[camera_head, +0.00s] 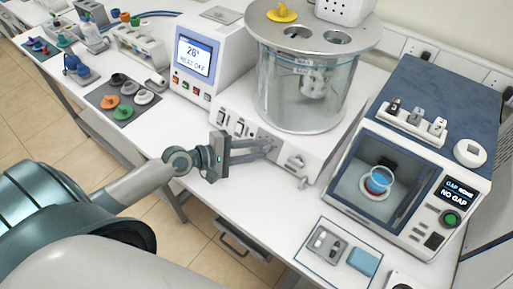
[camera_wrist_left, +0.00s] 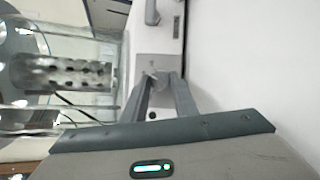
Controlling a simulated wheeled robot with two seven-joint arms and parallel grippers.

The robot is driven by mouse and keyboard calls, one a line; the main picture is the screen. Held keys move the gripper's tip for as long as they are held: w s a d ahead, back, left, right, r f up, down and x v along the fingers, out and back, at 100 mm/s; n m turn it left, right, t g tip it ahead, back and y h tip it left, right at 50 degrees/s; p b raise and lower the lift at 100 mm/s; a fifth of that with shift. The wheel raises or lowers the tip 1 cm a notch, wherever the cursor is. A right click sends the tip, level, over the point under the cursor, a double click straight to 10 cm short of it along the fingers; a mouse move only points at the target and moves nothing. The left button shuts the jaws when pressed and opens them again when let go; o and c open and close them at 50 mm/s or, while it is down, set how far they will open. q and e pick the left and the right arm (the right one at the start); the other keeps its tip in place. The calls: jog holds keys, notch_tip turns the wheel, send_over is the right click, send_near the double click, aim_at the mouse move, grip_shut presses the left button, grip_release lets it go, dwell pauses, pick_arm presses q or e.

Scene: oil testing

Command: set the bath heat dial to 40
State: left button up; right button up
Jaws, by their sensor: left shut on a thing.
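The bath is a clear glass vessel (camera_head: 300,90) with a metal lid on a white base (camera_head: 235,112). A display (camera_head: 194,56) on the unit beside it reads about 28° with "HEAT OFF" below. My left gripper (camera_head: 268,146) reaches the base's front panel, its fingers closed in on a small grey dial. In the left wrist view the two fingers (camera_wrist_left: 161,84) meet at the dial (camera_wrist_left: 158,75) on a grey plate. The fingertips cover most of the dial, and I cannot read its setting. My right gripper is not in view.
Three switches (camera_head: 238,127) sit left of the dial, and a tap-like fitting (camera_head: 296,162) sits right. A blue-topped tester (camera_head: 440,100) with a cup inside stands at right. A mat (camera_head: 340,258) lies in front. White table between is clear.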

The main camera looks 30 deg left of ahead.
pick_arm(q)
jog(key=o, duration=1)
jog(key=shift+o, duration=0.2)
jog(key=b+v, duration=0.3)
jog(key=v, duration=0.7)
jog(key=shift+f+b, duration=0.2)
jog(key=shift+b, duration=0.2)
jog(key=b+v, duration=0.4)
jog(key=v, duration=0.3)
jog(key=shift+r, duration=0.25)
